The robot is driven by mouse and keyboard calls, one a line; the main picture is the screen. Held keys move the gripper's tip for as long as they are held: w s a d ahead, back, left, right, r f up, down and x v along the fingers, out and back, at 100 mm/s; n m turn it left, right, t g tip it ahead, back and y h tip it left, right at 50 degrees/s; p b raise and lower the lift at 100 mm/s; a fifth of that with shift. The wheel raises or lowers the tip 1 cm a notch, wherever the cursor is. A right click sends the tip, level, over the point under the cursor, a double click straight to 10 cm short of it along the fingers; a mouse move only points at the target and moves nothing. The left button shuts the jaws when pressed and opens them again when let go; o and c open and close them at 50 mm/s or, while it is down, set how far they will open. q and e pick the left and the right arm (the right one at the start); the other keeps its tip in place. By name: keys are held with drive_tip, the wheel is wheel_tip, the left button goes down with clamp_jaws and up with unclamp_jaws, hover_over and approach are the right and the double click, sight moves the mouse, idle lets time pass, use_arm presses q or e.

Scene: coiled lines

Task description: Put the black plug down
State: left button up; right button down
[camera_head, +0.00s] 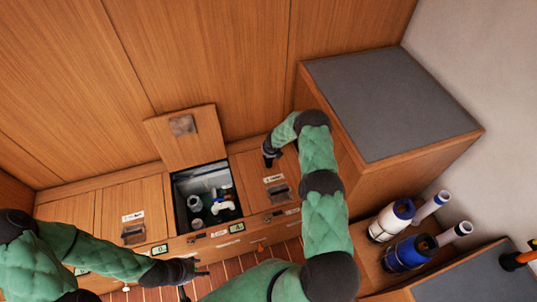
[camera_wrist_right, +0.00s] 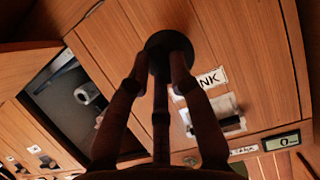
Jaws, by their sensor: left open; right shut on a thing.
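The black plug (camera_wrist_right: 168,44) is a dark round disc in the right wrist view. The fingers of my right gripper (camera_wrist_right: 163,62) are shut on it, over the wooden lid (camera_wrist_right: 120,35) with a label ending in "NK". I cannot tell whether the plug touches the lid. In the head view my right gripper (camera_head: 270,155) is over the closed lid right of the open compartment (camera_head: 180,208), and the plug cannot be made out from the dark fingers. My left gripper (camera_head: 196,271) is open and empty in front of the locker bench.
The open compartment, its lid (camera_head: 182,126) raised, holds white and grey fittings (camera_head: 222,203). A grey-topped cabinet (camera_head: 385,95) stands right of my right arm. The left closed lid (camera_head: 130,205) has free room.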

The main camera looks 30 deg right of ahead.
drive_tip(key=shift+r, duration=0.15)
drive_tip(key=c, duration=1.1)
unclamp_jaws()
drive_tip(key=shift+f, duration=0.2)
